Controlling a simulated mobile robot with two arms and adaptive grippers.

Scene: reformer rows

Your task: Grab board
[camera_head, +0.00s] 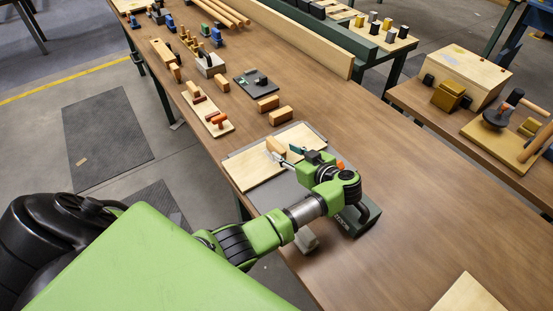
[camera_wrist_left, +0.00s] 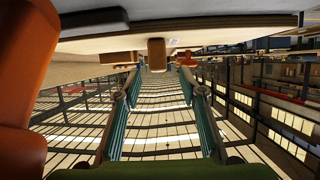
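A pale wooden board (camera_head: 250,172) lies on a grey plate (camera_head: 229,155) near the table's left edge in the head view. A light wood block (camera_head: 276,146) stands on the board like a handle. My left gripper (camera_head: 289,155) is over the board, with its fingertips close beside the block. In the left wrist view my left gripper (camera_wrist_left: 160,80) has its fingers spread, with nothing between them. A wood block (camera_wrist_left: 157,54) shows just beyond the fingertips, below a pale flat surface. Whether the fingers touch the block cannot be told. My right gripper is not in view.
A dark green box (camera_head: 360,222) stands by my left wrist. Behind the board are a strip with orange-red handles (camera_head: 208,111), loose wood blocks (camera_head: 280,116) and a dark plate (camera_head: 256,86). Another pale board (camera_head: 470,295) lies at the front right. The table's right middle is clear.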

